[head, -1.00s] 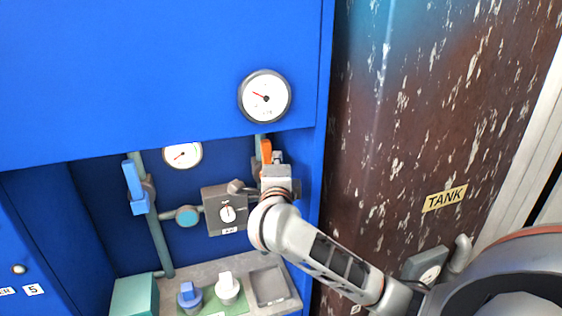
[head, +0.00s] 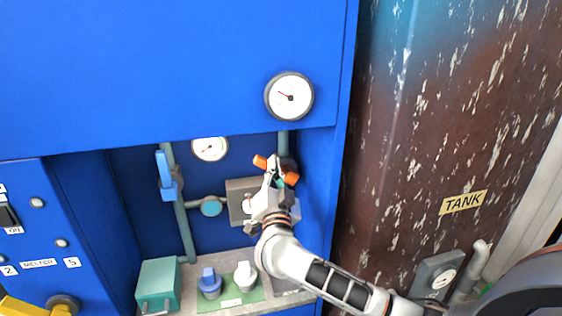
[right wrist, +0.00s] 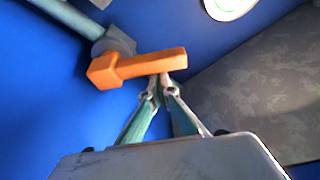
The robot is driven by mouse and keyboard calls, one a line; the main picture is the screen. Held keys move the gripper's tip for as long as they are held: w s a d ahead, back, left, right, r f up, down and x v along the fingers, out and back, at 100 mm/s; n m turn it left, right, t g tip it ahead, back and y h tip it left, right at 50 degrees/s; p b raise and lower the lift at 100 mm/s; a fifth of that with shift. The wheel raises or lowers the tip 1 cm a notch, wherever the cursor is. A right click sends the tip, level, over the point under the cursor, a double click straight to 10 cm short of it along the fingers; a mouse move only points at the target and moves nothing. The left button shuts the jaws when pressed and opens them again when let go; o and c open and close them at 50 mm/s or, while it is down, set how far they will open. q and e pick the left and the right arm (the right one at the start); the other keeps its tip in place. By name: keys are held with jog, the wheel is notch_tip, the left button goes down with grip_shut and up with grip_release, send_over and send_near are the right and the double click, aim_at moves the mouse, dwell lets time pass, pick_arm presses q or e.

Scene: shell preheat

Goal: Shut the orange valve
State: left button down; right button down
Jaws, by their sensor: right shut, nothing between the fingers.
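The orange valve handle (head: 291,178) is on the vertical pipe at the right of the blue cabinet's recess. It lies crosswise to the pipe, sloping slightly in the head view, with its middle hidden by my gripper. In the right wrist view the orange handle (right wrist: 140,67) shows as a bar with a block at its left end. My right gripper (head: 273,172) is at the handle. Its fingertips (right wrist: 160,84) are closed together with nothing between them, right by the handle's lower edge; I cannot tell whether they touch it. My left gripper is not in view.
A blue valve handle (head: 165,175) stands upright on the left pipe. A grey dial box (head: 236,190) is behind my gripper. A blue knob (head: 209,284) and a white knob (head: 245,277) are on the shelf below. The rusty tank (head: 440,130) stands to the right.

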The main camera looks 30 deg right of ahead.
jog(key=shift+w+a+f+n+t+y, duration=0.1)
jog(key=shift+a+f+n+t+y, duration=0.4)
jog(key=shift+n, duration=1.15)
jog(key=shift+w+a+f+n+t+y, duration=0.1)
jog(key=shift+a+f+n+y, duration=0.15)
jog(key=shift+f+n+y, duration=1)
jog(key=shift+w+a+f+n+t+y, duration=0.1)
jog(key=shift+a+f+n+t, duration=0.25)
jog(key=shift+n, duration=1.65)
jog(key=shift+a+f, duration=0.1)
jog(key=shift+f, duration=0.1)
jog(key=v, duration=1.2)
jog(key=shift+r, duration=0.3)
jog(key=shift+s, duration=0.1)
